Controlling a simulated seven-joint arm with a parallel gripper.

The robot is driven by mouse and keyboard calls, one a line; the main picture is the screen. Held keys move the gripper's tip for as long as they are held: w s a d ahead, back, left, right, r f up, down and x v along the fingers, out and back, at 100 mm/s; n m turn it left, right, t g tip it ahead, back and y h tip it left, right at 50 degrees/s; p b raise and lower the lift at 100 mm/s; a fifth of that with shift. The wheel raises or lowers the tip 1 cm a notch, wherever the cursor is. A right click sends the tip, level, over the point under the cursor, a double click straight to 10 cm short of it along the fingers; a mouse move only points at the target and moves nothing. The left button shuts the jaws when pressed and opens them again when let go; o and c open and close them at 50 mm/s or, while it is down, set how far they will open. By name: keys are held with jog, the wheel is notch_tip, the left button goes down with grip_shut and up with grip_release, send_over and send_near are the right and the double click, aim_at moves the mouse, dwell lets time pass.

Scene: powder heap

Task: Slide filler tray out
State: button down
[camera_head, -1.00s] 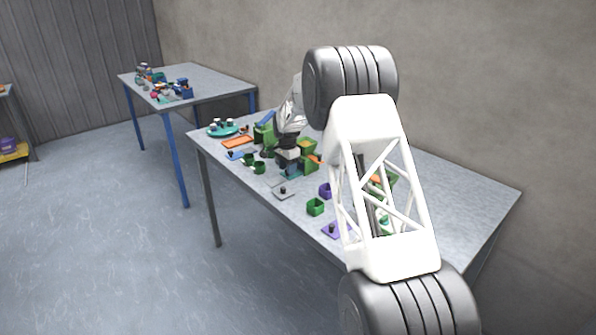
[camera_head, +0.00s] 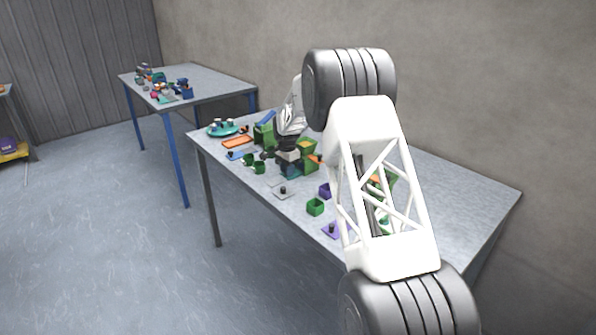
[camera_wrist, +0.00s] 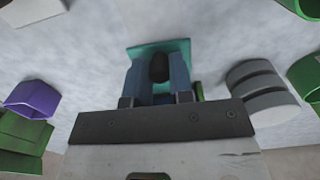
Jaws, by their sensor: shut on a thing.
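A flat teal tray (camera_wrist: 142,53) with an upright black knob (camera_wrist: 159,68) shows in the wrist view. My gripper (camera_wrist: 158,72) has its two blue-grey fingers on either side of the knob and is shut on it. In the head view my gripper (camera_head: 287,163) is low over the table beside a green box with orange parts (camera_head: 308,158). A bit of teal (camera_head: 291,173) shows just under the gripper. My arm and gripper hide much of the tray and the green box's near side there.
Green cups (camera_head: 258,168), a grey knobbed plate (camera_head: 283,192), a small green box (camera_head: 315,207) and a purple box (camera_head: 325,190) stand on the table (camera_head: 470,190). The wrist view shows a grey round thing (camera_wrist: 262,92) close on the right and a purple box (camera_wrist: 32,100) left.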

aim_at(267, 186)
jog(key=shift+s+a, duration=3.5)
jog(key=c, duration=1.1)
grip_release()
jog(key=shift+r, duration=0.15)
jog(key=shift+r, duration=3.6)
